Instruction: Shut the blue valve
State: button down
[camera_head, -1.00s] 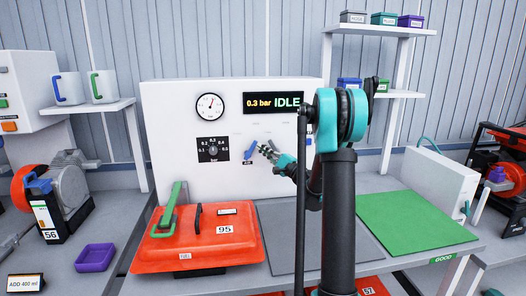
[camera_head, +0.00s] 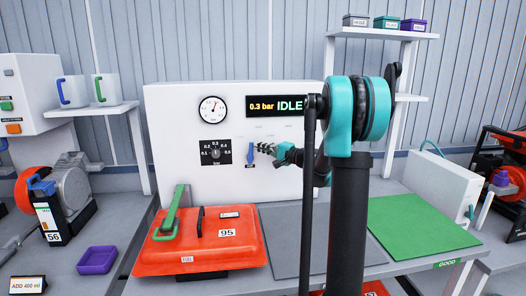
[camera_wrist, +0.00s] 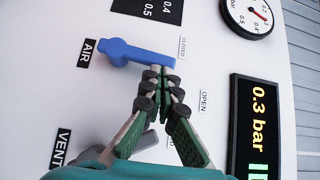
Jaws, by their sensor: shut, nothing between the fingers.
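The blue valve (camera_head: 251,153) is on the white panel above the AIR label (camera_head: 250,187). Its handle points nearly straight up in the head view. In the wrist view the handle (camera_wrist: 135,53) points right, its tip close to the CLOSED label (camera_wrist: 183,47); the OPEN label (camera_wrist: 203,100) lies farther down. My gripper (camera_head: 262,148) is just right of the handle. In the wrist view its fingertips (camera_wrist: 162,76) are together with nothing between them, at the handle's lower edge near the tip. I cannot tell whether they touch it.
A grey handle (camera_wrist: 143,142) by the VENT label (camera_wrist: 61,150) is partly hidden behind my gripper. The display (camera_head: 275,106) reads 0.3 bar IDLE, beside a round gauge (camera_head: 213,109). A dial (camera_head: 215,152) sits left of the valve. An orange lidded case (camera_head: 205,245) stands below.

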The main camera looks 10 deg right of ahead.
aim_at(251, 144)
jog(key=a+n+g+h, duration=0.1)
jog(key=a+r+n+g+h, duration=0.1)
jog(key=a+n+h, duration=0.1)
jog(key=shift+a+r, duration=0.15)
jog(key=shift+a, duration=0.2)
dwell(0.7)
